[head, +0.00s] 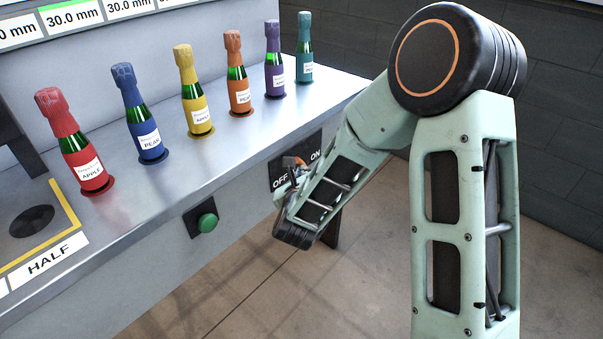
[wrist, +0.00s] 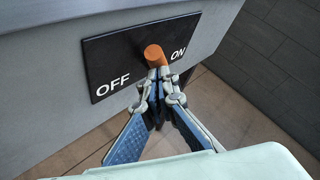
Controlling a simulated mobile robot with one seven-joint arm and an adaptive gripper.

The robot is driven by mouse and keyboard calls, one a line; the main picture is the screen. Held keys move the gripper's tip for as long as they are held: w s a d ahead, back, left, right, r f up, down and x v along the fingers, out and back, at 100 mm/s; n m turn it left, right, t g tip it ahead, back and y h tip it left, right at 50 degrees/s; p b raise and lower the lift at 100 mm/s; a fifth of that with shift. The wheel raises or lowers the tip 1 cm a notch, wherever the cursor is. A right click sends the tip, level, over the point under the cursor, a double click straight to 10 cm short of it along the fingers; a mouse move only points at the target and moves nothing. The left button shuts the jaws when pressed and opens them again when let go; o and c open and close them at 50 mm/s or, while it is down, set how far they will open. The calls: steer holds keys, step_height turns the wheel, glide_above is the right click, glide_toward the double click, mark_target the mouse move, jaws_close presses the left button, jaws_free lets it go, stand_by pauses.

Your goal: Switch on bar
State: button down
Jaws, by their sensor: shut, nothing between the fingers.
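The black switch plate (wrist: 120,58) is on the front of the grey bench, with OFF at its left and ON at its right. An orange knob (wrist: 154,52) sticks out between the two words, its top leaning close to ON. In the head view the plate (head: 312,143) is partly hidden by my arm, and a bit of orange shows there. My gripper (wrist: 157,75) is shut and empty, its fingertips just below the knob. I cannot tell whether they touch it. The lever's lower part is hidden behind the fingers.
A green push button (head: 207,222) sits on the bench front, left of the switch. Several foil-capped bottles, such as the red one (head: 75,145), stand in a row on the bench top (head: 232,135). A HALF label (head: 45,262) is at lower left. The floor (head: 300,290) is clear.

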steer(key=shift+r, duration=0.1)
steer(key=shift+w+d+r+g+p, duration=0.15)
steer(key=shift+g+p, duration=0.15)
steer(key=shift+p, duration=0.15)
steer(key=shift+w+d+r+m+g+p, duration=0.1)
steer(key=shift+r+m+g+p, duration=0.2)
steer(key=shift+p, duration=0.2)
steer(key=w+d+r+m+g+y+p, duration=0.1)
steer(key=w+d+m+g+y+p, duration=0.2)
steer(key=g+p, duration=0.4)
steer(key=w+d+y+p, duration=0.1)
steer(key=w+y+p, duration=0.1)
steer(key=p, duration=0.6)
steer(key=shift+r+m+g+p, duration=0.35)
steer(key=shift+m+g, duration=0.05)
steer(key=shift+w+r, duration=0.1)
steer(key=shift+r+p, duration=0.7)
steer(key=shift+p, duration=0.1)
